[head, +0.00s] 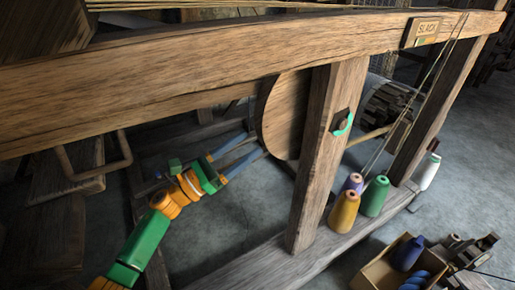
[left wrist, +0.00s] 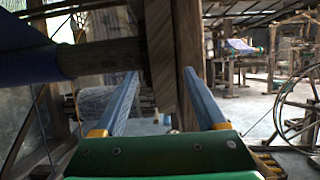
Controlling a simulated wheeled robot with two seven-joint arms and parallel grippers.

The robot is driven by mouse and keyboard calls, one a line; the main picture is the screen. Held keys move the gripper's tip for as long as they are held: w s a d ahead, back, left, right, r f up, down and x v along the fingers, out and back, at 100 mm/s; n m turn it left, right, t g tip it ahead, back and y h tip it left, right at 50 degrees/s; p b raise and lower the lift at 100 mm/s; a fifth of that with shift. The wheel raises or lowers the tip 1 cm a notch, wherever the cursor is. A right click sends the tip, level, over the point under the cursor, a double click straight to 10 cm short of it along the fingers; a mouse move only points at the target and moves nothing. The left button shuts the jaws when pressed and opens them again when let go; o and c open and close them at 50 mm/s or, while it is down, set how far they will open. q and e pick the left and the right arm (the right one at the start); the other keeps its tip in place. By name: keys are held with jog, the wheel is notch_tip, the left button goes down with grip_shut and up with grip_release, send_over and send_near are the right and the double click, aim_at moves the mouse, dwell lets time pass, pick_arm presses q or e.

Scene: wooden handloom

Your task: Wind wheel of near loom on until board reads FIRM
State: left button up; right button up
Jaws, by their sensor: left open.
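The near loom's wheel (head: 283,115) is a thick wooden disc behind the upright post, which hides its right part. The board (head: 425,30) on the top beam reads SLACK. My left gripper (head: 254,144) is open and empty, its blue fingers pointing at the wheel's left edge. In the left wrist view, the wheel's edge (left wrist: 160,55) stands upright between the fingertips of my left gripper (left wrist: 157,78). I cannot tell whether the fingers touch it. My right gripper is not in view.
The loom's post (head: 328,160) and long top beam (head: 200,65) stand close to my left arm. Several thread cones, including a yellow cone (head: 344,212) and a green cone (head: 373,196), stand on the lower rail. A wooden box (head: 375,275) holds blue spools at the lower right.

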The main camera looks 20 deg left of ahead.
aim_at(260, 137)
pick_arm(q)
jog(key=x, duration=0.6)
jog(key=shift+w+d+r, duration=0.1)
jog(key=shift+d+r, duration=0.15)
jog(key=shift+d, duration=0.1)
grip_shut()
jog(key=shift+f, duration=0.1)
dwell(0.8)
